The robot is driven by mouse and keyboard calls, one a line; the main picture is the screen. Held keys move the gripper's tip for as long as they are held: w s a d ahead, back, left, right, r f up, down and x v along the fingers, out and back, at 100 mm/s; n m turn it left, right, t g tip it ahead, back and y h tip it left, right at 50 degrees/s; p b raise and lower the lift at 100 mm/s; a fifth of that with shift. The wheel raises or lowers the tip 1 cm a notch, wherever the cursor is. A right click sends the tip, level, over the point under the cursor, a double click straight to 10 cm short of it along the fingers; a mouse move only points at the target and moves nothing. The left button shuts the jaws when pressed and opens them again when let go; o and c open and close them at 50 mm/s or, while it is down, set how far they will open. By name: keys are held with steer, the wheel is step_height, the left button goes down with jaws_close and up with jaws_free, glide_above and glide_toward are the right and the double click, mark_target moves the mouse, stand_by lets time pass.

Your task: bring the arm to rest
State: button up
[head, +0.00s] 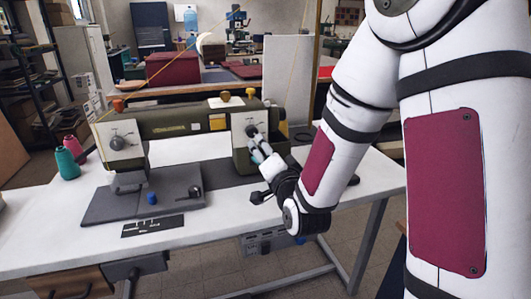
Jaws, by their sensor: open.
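My arm comes in from the upper right in the head view, white with black bands and dark red panels. My gripper (257,163) is at its end, black and small in the picture, in front of the right end of the green sewing machine (185,120). It is open, and I see nothing held in it. I cannot tell whether its fingers touch the machine or the dark green box (284,152) behind it.
The machine stands on a white table (50,235). A dark plate (110,205) carries a small blue item (152,198). Teal (67,163) and pink (75,148) thread cones stand at the left. The table's front left surface is mostly clear.

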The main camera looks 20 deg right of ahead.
steer(key=s+r+n+g, duration=0.1)
steer(key=s+n+g, duration=0.6)
steer(key=s, duration=1.4)
steer(key=s+r+n+g, duration=0.1)
steer(key=s+n+g, duration=0.2)
steer(key=s+g, duration=1.25)
steer(key=s+r+t+p, duration=0.2)
steer(key=r+t+p, duration=0.2)
steer(key=r+p, duration=0.4)
steer(key=s+r+t+p, duration=0.2)
steer(key=r+t+p, duration=0.2)
steer(key=r+p, duration=0.4)
steer(key=shift+s+r+n+t+p, duration=0.3)
steer(key=shift+s+r+t+p, duration=0.1)
steer(key=shift+r, duration=0.4)
steer(key=shift+w+d, duration=0.1)
steer(key=shift+w, duration=0.1)
steer(key=shift+c, duration=0.2)
